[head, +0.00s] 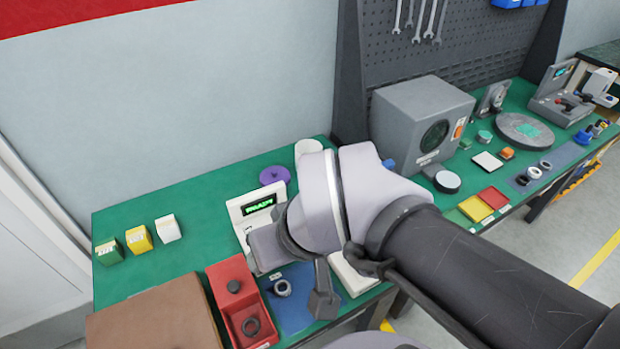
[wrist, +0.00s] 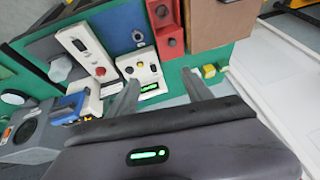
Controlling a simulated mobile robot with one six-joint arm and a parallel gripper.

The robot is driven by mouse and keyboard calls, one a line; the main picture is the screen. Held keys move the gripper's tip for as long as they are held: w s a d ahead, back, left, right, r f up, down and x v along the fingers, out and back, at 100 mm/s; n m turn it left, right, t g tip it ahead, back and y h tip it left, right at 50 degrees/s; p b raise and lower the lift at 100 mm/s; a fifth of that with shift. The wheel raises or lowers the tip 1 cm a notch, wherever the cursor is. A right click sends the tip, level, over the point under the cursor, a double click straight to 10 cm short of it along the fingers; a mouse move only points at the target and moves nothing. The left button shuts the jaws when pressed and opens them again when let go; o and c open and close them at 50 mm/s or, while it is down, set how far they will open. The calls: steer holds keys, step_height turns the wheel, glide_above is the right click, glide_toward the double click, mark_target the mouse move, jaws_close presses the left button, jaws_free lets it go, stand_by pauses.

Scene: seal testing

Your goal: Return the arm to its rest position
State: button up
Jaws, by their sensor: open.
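My arm (head: 460,255) reaches from the lower right of the head view over the green bench, bent at a pale joint. My gripper shows in the wrist view (wrist: 160,84), with its two fingers apart and nothing between them. Beyond the fingers is a white tester (wrist: 138,66) with a lit green display. In the head view the tester (head: 239,211) stands partly hidden behind my arm. The fingertips are hard to make out in the head view.
A green box (head: 109,252), a yellow box (head: 139,240) and a white box (head: 168,228) stand farther left. A grey machine (head: 405,125) stands behind my arm. The bench's left part has free room.

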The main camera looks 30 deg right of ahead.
steer(key=s+f+m+b, duration=0.1)
steer(key=m+b, duration=0.1)
steer(key=s+a+f+m+b, duration=0.1)
steer(key=m+b, duration=0.1)
steer(key=shift+f+t+y, duration=0.2)
steer(key=shift+t+y, duration=0.1)
stand_by(1.0)
